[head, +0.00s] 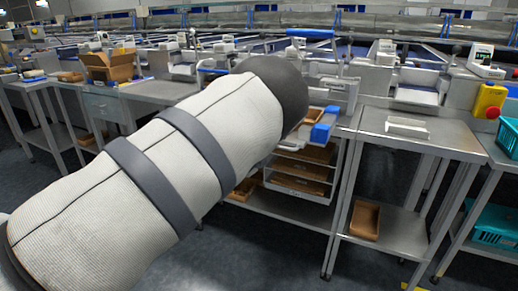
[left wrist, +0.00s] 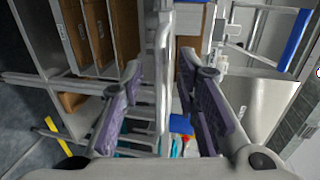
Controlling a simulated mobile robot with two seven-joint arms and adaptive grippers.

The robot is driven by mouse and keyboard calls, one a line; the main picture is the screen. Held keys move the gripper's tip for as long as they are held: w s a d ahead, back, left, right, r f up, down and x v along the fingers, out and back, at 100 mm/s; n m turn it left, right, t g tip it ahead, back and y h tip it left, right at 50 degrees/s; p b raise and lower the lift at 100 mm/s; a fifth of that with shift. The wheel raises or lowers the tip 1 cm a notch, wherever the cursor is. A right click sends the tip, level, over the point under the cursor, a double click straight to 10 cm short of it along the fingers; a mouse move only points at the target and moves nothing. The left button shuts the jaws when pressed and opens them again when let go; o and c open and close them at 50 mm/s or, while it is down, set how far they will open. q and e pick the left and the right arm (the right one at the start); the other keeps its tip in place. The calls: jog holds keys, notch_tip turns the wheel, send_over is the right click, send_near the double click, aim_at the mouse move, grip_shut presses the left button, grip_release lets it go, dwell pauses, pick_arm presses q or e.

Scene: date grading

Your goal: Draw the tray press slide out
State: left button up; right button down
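In the head view a metal machine with a blue bar handle (head: 310,33) stands at the back of the middle bench; I cannot tell for certain that it is the tray press. Its front, where a slide could be, is largely hidden by my left arm. My left gripper (left wrist: 158,70) shows in the left wrist view with its two purple-padded fingers spread apart. A pale metal bar (left wrist: 164,45) runs between them in the picture; I cannot tell whether it touches them. A blue bar (left wrist: 296,36) shows at upper right there. My right gripper is in neither view.
A rack (head: 298,187) with brown trays is under the middle bench. A blue-and-white block (head: 323,127) sits at its front edge. A yellow box with a red button (head: 490,100) and teal baskets (head: 492,220) are far right.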

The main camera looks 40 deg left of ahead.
pick_arm(q)
jog(key=v, duration=1)
jog(key=s+d+f+n+g+h+p, duration=0.1)
jog(key=s+d+f+n+g, duration=0.3)
jog(key=s+f, duration=0.75)
jog(key=s+d+f+n+g, duration=0.2)
jog(key=s+f+n+g, duration=0.35)
jog(key=s+f, duration=0.6)
jog(key=s+d+f+n+g+h, duration=0.1)
jog(key=s+d+n+g, duration=0.1)
jog(key=s+d, duration=0.2)
jog(key=s+d+f+n+g+h, duration=0.1)
jog(key=s+d+f+n+g, duration=0.1)
jog(key=s, duration=0.7)
jog(key=s+d+f+n+g, duration=0.2)
jog(key=s+d+g, duration=0.2)
jog(key=s, duration=0.3)
jog(key=shift+s+d+h+p, duration=0.3)
jog(key=shift+d+h+p, duration=0.15)
jog(key=shift+d, duration=0.45)
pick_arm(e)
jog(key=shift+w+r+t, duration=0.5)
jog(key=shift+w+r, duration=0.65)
pick_arm(q)
jog(key=shift+w, duration=0.1)
